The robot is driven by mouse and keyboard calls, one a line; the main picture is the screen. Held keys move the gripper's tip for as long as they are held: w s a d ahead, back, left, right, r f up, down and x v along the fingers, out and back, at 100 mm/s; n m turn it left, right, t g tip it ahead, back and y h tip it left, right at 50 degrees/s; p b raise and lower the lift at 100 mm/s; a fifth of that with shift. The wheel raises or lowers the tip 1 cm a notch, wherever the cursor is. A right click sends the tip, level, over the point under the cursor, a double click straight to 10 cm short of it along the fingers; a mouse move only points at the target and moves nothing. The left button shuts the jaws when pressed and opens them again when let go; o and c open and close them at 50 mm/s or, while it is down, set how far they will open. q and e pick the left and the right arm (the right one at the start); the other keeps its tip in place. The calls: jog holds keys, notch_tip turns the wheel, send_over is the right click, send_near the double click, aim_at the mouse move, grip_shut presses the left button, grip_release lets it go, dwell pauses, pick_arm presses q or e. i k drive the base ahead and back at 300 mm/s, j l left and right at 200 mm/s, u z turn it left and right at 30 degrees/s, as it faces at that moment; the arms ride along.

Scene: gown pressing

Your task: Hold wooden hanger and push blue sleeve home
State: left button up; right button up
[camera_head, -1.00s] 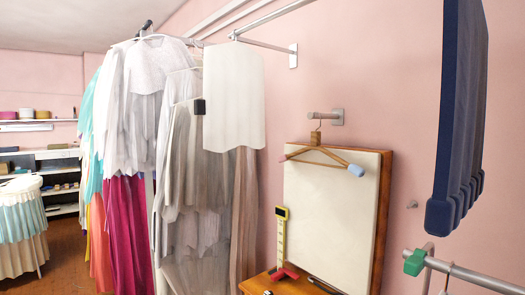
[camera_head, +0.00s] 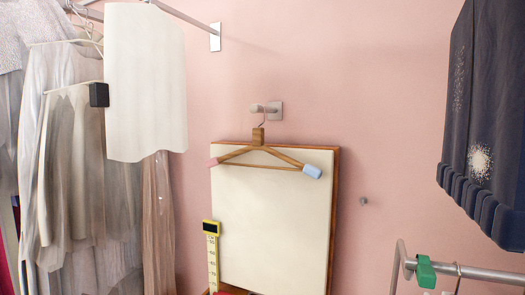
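A wooden hanger (camera_head: 258,147) hangs by its hook from a grey wall peg (camera_head: 264,108), in front of a cream board. A blue sleeve (camera_head: 312,171) sits on the hanger's right end. A pink sleeve (camera_head: 213,162) sits on its left end. I cannot tell how far the blue sleeve is pushed onto the wood. Neither of my grippers is in view.
The cream board (camera_head: 270,225) with a brown frame leans at the wall. A yellow measuring stand (camera_head: 212,250) is at its left. Garments (camera_head: 145,85) hang at left, a dark garment (camera_head: 480,120) at upper right. A metal rail (camera_head: 490,275) with a green clip (camera_head: 426,272) is lower right.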

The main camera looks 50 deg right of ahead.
aim_at(312, 172)
jog(key=i+z, duration=0.2)
jog(key=z, duration=0.2)
jog(key=i+z, duration=0.15)
jog(key=z, duration=0.3)
jog(key=i+j+z, duration=0.15)
jog(key=z, duration=0.25)
jog(key=i+j+z, duration=0.1)
jog(key=z, duration=0.3)
jog(key=i+j+z, duration=0.15)
jog(key=i+z, duration=0.25)
jog(key=j+z, duration=0.2)
jog(key=z, duration=0.25)
jog(key=i, duration=0.05)
